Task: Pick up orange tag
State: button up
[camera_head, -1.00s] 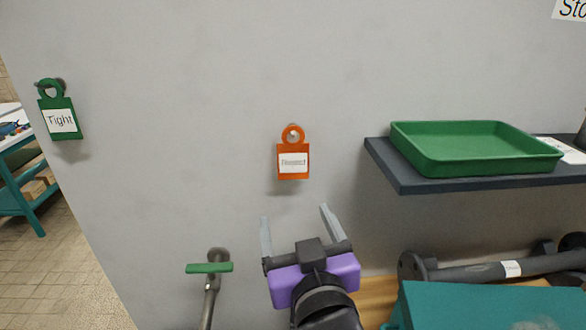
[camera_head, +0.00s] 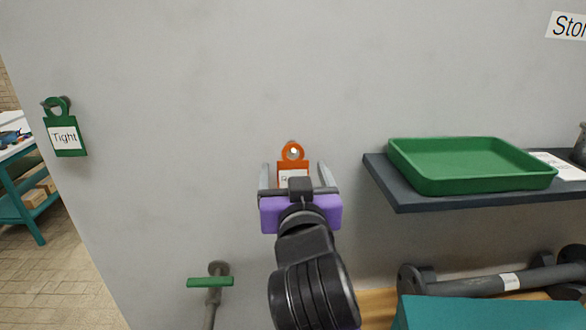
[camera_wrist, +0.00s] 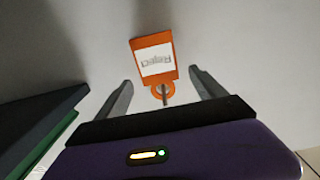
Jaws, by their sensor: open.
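The orange tag (camera_head: 293,153) hangs on a peg on the grey wall, its ring at the top and a white label on its face. My gripper's lower part hides the bottom of the tag in the head view. In the wrist view the tag (camera_wrist: 153,58) appears upside down, its label reading "Reject", with the peg through its ring. My gripper (camera_head: 295,172) is open, with one finger on each side of the tag in the head view. In the wrist view the fingers (camera_wrist: 160,88) stand apart around the ring end, touching nothing that I can see.
A green "Tight" tag (camera_head: 65,134) hangs on the wall at the left. A dark shelf (camera_head: 400,200) with a green tray (camera_head: 480,183) juts out at the right. A green-handled valve (camera_head: 210,282) is below left. The wall above the tag is clear.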

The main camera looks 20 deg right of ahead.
jog(key=shift+w+d, duration=0.15)
jog(key=shift+w, duration=0.25)
jog(key=shift+c, duration=0.2)
jog(key=c, duration=1.4)
jog(key=shift+r, duration=0.1)
